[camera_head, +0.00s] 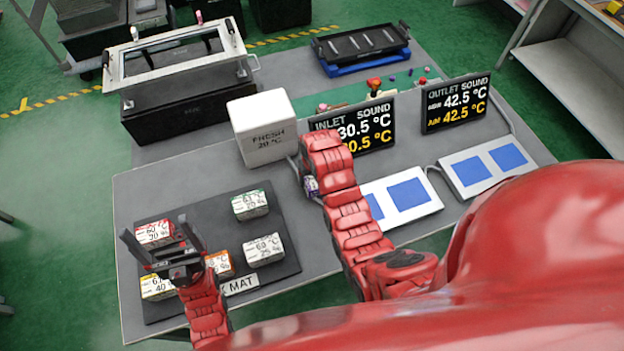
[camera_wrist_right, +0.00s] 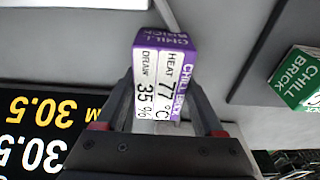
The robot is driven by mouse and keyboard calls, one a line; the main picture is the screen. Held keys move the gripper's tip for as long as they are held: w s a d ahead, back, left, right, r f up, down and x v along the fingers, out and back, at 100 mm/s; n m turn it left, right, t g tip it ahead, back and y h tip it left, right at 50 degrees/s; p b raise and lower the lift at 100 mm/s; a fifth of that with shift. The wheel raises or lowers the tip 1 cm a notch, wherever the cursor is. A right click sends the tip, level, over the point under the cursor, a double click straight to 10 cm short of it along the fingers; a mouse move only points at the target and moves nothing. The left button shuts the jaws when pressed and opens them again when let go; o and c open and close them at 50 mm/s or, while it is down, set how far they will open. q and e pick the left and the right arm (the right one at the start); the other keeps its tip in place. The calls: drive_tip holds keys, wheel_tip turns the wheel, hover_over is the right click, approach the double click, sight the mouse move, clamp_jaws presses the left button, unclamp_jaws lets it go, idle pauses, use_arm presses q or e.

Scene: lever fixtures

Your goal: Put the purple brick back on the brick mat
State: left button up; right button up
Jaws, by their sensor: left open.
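The purple brick (camera_wrist_right: 165,75) is between the fingers of my right gripper (camera_wrist_right: 163,95), which looks shut on it. In the head view only a small part of the brick (camera_head: 312,186) shows beside my right arm; the right gripper is mostly hidden there. The dark brick mat (camera_head: 285,262) lies at the front left of the table, left of the purple brick. My left gripper (camera_head: 155,240) is open over the mat's left part, partly covering bricks there.
A white box (camera_head: 262,127) stands behind the mat. The inlet display (camera_head: 355,130) and a white panel with blue squares (camera_head: 415,192) are near my right arm. A black framed fixture (camera_head: 185,100) stands at the back left. Bare grey table lies between mat and right arm.

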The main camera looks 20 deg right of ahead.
clamp_jaws()
drive_tip(key=shift+r, duration=0.1)
